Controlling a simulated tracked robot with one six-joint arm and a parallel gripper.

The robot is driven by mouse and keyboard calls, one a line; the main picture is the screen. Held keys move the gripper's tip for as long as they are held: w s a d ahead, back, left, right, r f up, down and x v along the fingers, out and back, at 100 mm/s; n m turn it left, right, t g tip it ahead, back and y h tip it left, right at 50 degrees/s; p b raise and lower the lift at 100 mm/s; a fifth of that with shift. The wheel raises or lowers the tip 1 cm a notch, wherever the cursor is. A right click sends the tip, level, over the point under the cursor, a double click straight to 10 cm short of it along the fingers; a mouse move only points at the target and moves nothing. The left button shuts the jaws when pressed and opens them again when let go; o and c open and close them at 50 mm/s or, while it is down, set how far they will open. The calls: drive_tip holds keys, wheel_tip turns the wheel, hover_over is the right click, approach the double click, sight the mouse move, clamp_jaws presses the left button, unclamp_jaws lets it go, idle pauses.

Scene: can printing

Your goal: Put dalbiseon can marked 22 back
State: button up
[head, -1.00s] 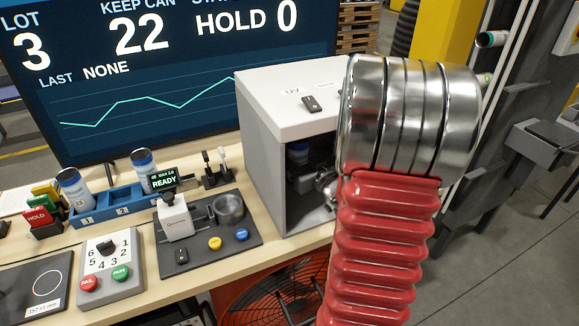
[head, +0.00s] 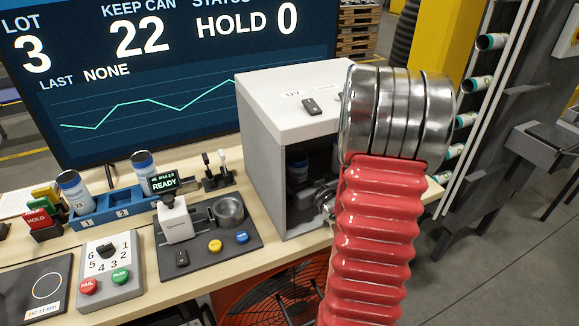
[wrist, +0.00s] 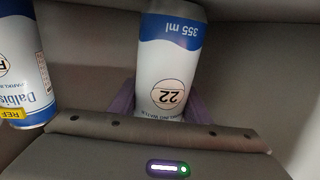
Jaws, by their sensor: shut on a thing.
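The can marked 22 (wrist: 168,65) is white and blue, with "355 ml" on its label. It shows in the wrist view between the purple fingers of my gripper (wrist: 162,108), which is shut on it. In the head view my gripper is at the opening of the white UV cabinet (head: 262,150), mostly hidden by my arm. A blue and white Dalbiseon can with a yellow REF tag (wrist: 25,65) stands to the left in the wrist view. The can marked 22 cannot be made out in the head view.
The blue numbered rack (head: 122,208) has cans at its left (head: 77,192) and right (head: 146,172) ends; its middle is empty. A rack of cans (head: 490,41) is at the right. The screen (head: 180,60) reads KEEP CAN 22.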

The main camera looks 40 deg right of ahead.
drive_tip(key=shift+f, duration=0.2)
drive_tip(key=o, duration=1.1)
drive_tip(key=shift+c, duration=0.2)
